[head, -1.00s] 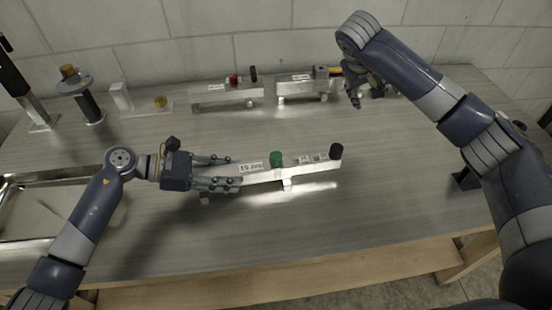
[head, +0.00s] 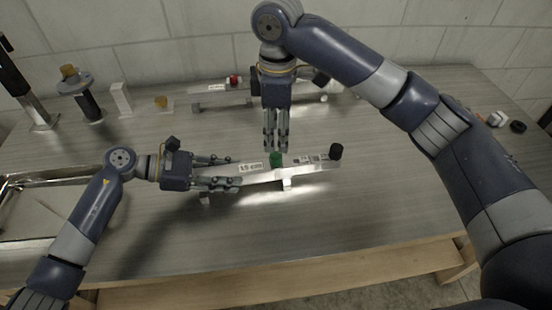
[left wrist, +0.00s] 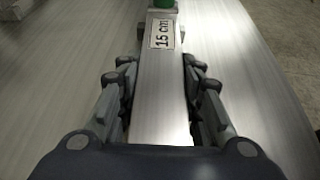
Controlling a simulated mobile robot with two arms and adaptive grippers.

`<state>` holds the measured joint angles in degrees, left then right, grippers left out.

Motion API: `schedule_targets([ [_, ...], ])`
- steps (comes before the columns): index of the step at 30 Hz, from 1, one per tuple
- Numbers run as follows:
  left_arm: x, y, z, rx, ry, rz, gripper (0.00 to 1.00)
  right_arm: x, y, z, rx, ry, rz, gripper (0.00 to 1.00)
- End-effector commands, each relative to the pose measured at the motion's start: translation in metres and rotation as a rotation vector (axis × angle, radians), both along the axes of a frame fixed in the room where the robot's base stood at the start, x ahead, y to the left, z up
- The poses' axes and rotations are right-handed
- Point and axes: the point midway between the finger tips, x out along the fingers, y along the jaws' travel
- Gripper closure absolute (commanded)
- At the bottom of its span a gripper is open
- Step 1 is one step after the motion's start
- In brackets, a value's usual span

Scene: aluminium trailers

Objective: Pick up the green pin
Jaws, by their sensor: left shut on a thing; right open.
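The green pin (head: 277,159) stands upright on the aluminium trailer (head: 262,177) in the middle of the table. Its lower part also shows at the top edge of the left wrist view (left wrist: 163,4). A black pin (head: 336,152) stands at the trailer's right end. My left gripper (head: 238,172) is shut on the trailer's left end; the left wrist view shows its fingers on both sides of the bar, below the "15 cm" label (left wrist: 162,34). My right gripper (head: 277,148) points down just above and behind the green pin, open and empty. Its fingers look close together from here.
A second trailer (head: 215,101) with a red pin (head: 235,80) lies at the back, partly hidden by my right arm. A metal tray (head: 25,215) is at the left. The table front is clear.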

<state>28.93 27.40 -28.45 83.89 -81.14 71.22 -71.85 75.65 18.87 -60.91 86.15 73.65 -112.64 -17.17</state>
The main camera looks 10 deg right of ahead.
Motion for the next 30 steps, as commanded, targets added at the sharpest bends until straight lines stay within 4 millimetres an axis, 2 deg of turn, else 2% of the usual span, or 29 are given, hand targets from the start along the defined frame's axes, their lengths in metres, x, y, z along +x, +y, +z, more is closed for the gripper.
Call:
schedule_targets([
  [8,0.000,-0.001,0.000,0.000,0.000,-0.001,0.97,-0.001,0.000,-0.024,-0.002,0.000,-0.002,0.53],
  [16,0.000,-0.001,0.000,0.000,0.000,-0.001,0.97,-0.005,0.003,-0.062,0.000,0.001,-0.002,0.53],
  [25,0.000,0.000,0.000,0.000,0.000,-0.001,0.97,-0.004,0.003,-0.067,0.000,-0.001,-0.003,0.53],
  [26,0.000,0.000,0.000,0.000,0.000,-0.001,0.97,-0.004,0.003,-0.067,0.000,-0.001,-0.003,0.57],
  [30,0.000,0.000,0.000,0.000,0.000,-0.001,0.97,-0.004,0.003,-0.067,0.000,-0.001,-0.003,0.89],
])
